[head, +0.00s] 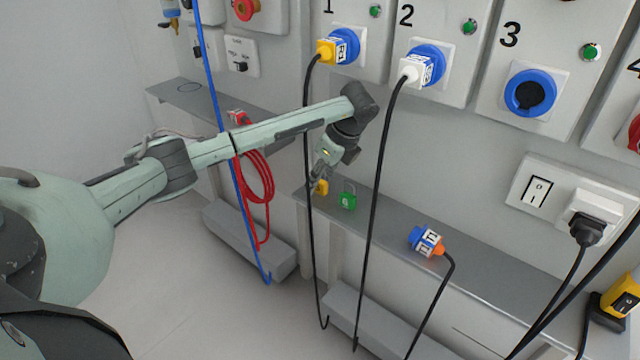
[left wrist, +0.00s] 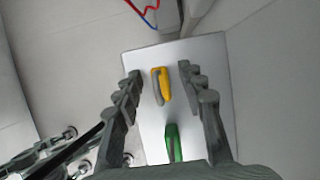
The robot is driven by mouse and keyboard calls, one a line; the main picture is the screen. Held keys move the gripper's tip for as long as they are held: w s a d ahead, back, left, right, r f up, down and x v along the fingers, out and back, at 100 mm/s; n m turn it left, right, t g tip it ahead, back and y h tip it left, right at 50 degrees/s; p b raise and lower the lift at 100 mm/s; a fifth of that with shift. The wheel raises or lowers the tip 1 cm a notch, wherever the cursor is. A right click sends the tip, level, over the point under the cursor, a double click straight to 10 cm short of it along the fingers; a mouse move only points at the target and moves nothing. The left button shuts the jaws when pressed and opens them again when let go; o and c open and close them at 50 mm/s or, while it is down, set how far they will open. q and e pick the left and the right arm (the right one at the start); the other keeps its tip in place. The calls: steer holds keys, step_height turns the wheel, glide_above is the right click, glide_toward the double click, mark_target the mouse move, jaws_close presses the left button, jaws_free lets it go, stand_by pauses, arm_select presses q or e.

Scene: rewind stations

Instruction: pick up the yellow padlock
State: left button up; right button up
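The yellow padlock (head: 321,188) stands on the grey shelf near its left end, beside a green padlock (head: 348,198). In the left wrist view the yellow padlock (left wrist: 162,85) lies between my open fingers with a gap on both sides, and the green padlock (left wrist: 173,142) is nearer the palm. My left gripper (head: 318,180) points down at the yellow padlock and partly hides it in the head view. In the left wrist view my left gripper (left wrist: 160,80) is open and empty. My right gripper is in neither view.
The shelf (head: 480,278) also holds a blue and orange plug (head: 427,241). Black cables hang from the yellow plug (head: 327,50) and white plug (head: 411,72), close to my left arm. A red cable coil (head: 258,185) and blue cable (head: 232,150) hang to the left.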

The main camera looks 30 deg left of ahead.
arm_select(q)
steer(key=shift+a+f, duration=0.15)
steer(key=shift+f, duration=0.15)
steer(key=shift+c, duration=0.4)
jaws_close()
steer(key=shift+r, duration=0.2)
